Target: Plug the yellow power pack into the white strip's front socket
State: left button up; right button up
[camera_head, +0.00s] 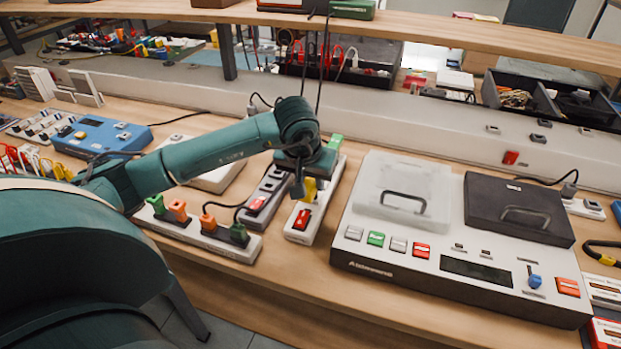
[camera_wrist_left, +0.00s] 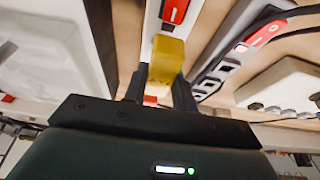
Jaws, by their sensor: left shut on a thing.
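The yellow power pack (camera_head: 310,189) is a small block held in my left gripper (camera_head: 299,186). The gripper points down over the white strip (camera_head: 325,210), and its fingers are shut on the pack. In the left wrist view the pack (camera_wrist_left: 167,60) shows between the fingertips (camera_wrist_left: 160,88), in line with the strip (camera_wrist_left: 152,22) and close to its red switch (camera_wrist_left: 175,10). The strip's red switch (camera_head: 302,219) is at its near end. The pack and gripper hide the sockets beneath; I cannot tell whether the pack touches the strip. My right gripper is out of view.
A green plug (camera_head: 335,141) stands at the strip's far end. To the left are a grey strip (camera_head: 268,187) with a red switch and a white strip (camera_head: 228,247) with orange and green plugs. A large white console (camera_head: 400,262) stands close on the right.

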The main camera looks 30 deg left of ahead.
pick_arm(q)
jog(key=shift+s, duration=0.1)
dwell(0.7)
jog(key=shift+f+b, duration=0.75)
jog(key=shift+b, duration=0.2)
dwell(0.6)
jog(key=shift+f+b, duration=0.25)
jog(key=shift+b, duration=0.45)
dwell(3.5)
jog(key=o, duration=1)
